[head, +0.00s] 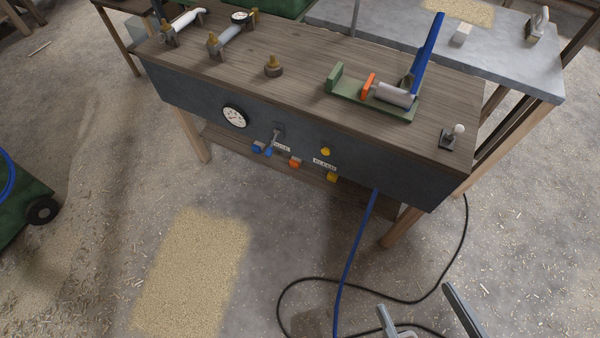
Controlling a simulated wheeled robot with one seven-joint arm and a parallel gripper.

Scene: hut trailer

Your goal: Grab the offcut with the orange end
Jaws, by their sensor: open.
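I cannot make out a clear offcut with an orange end in the head view. An orange piece (368,85) stands upright in a green clamp-like fixture (345,97) on the bench, beside a grey cylinder (394,95) and a raised blue lever (427,50); I cannot tell whether it belongs to an offcut. A pale stick (40,48) lies on the floor at the far left, with no orange showing. My gripper (414,298) is at the bottom right, fingers apart, over the floor in front of the bench. Nothing shows between the fingers.
The wooden-topped bench (300,72) has a dark front panel with a gauge (234,116), an orange knob (294,162) and other fittings. A blue hose (354,250) and black cable (440,285) lie near my gripper. A green wheeled machine (22,200) stands left. Open floor lies between.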

